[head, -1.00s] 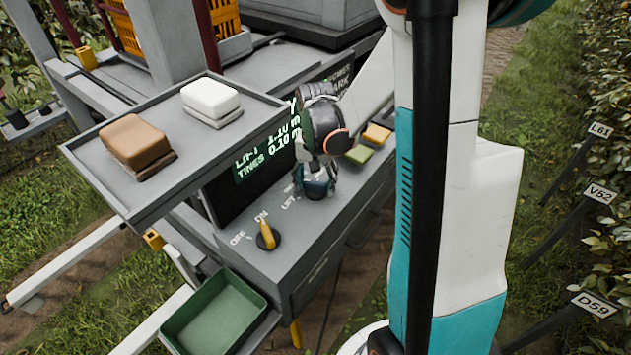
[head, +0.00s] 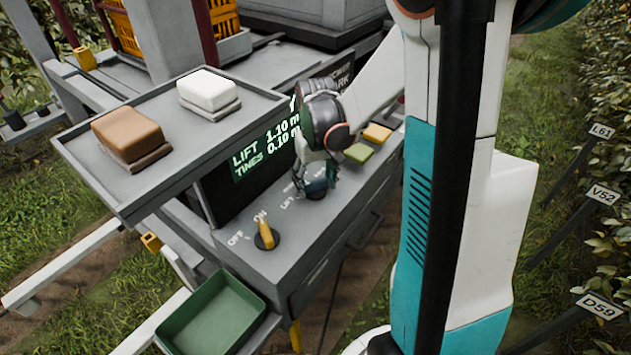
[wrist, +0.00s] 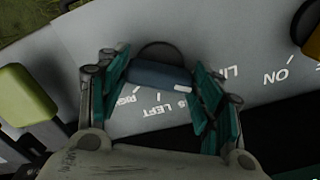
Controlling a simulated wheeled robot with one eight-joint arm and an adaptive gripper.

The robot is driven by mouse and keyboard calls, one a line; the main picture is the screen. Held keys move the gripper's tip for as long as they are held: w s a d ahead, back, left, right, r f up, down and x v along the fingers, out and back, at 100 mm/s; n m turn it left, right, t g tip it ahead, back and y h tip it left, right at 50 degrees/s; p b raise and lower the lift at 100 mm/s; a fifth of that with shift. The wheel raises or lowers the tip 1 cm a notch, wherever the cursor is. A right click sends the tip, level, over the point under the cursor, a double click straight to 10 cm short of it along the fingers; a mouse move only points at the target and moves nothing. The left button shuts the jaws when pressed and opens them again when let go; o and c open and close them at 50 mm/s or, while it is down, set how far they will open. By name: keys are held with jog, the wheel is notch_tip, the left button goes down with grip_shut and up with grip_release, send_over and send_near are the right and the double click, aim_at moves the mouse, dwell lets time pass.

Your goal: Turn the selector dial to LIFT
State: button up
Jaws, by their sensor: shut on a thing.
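The selector dial (wrist: 160,76) is a dark blue-grey bar knob on a round black base, seen in the wrist view with a white mark at its lower right end. My gripper (wrist: 163,85) has its teal fingers on both sides of the knob, shut on it. White lettering around the dial includes LIFT (wrist: 229,72) to the right, LEFT below and RIGHT at lower left. The white mark lies between LEFT and LIFT, not clearly on either. In the head view my gripper (head: 318,183) points down on the console and hides most of the dial.
A yellow OFF/ON switch (head: 266,236) stands on the console near the dial, turned towards ON. A display reads LIFT 1.10 m, TINES 0.10 m. A tray shelf (head: 205,135) with brown and white blocks overhangs at left.

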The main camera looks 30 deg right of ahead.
aim_at(315, 181)
dwell(0.4)
jog(key=o, duration=1.1)
jog(key=shift+c, duration=0.2)
notch_tip(315, 181, up, 12)
